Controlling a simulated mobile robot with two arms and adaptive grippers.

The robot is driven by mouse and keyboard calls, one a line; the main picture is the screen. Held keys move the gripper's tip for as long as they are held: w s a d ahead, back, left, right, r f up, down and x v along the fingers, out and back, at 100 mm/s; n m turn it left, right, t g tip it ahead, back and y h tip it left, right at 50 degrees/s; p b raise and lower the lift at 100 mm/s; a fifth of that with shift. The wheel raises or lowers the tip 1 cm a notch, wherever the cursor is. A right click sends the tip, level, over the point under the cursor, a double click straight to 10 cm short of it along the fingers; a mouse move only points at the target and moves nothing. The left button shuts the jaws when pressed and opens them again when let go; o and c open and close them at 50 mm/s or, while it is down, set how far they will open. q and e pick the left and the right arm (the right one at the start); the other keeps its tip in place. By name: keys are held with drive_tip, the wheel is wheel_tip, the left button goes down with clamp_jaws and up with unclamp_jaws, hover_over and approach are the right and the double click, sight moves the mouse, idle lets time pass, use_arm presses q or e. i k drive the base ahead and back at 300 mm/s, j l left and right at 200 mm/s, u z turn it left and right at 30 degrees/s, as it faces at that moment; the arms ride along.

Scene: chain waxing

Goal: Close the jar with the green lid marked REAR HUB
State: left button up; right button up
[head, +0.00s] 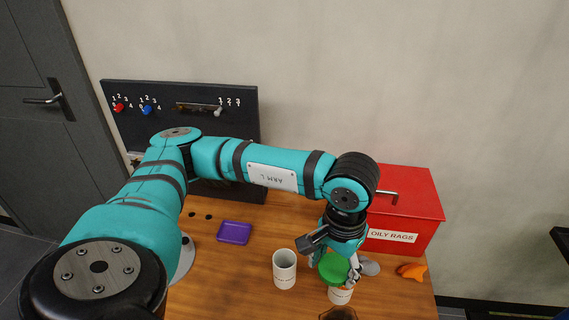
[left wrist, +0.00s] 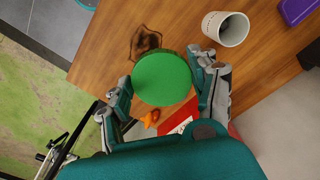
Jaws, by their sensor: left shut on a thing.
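A green lid (head: 333,268) is held between the fingers of my left gripper (head: 338,272), which is shut on it. The left wrist view shows the round green lid (left wrist: 162,78) from above, with a finger on either side. In the head view a white jar (head: 340,296) with small dark lettering stands directly below the lid, partly covered by it. I cannot tell whether lid and jar touch. A second white jar (head: 285,270), open and upright, stands to the left; it also shows in the left wrist view (left wrist: 228,28). The lettering is too small to read. My right gripper is not in view.
A red box (head: 408,208) labelled OILY RAGS stands behind my gripper. An orange piece (head: 411,271) lies to its right, a purple tray (head: 234,232) to the left. A dark stain (left wrist: 144,42) marks the wooden table (head: 225,285).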

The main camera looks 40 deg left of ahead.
sight(283, 279)
drive_tip(key=u, duration=1.75)
drive_tip(key=k+l, duration=0.6)
drive_tip(key=k+j, duration=0.05)
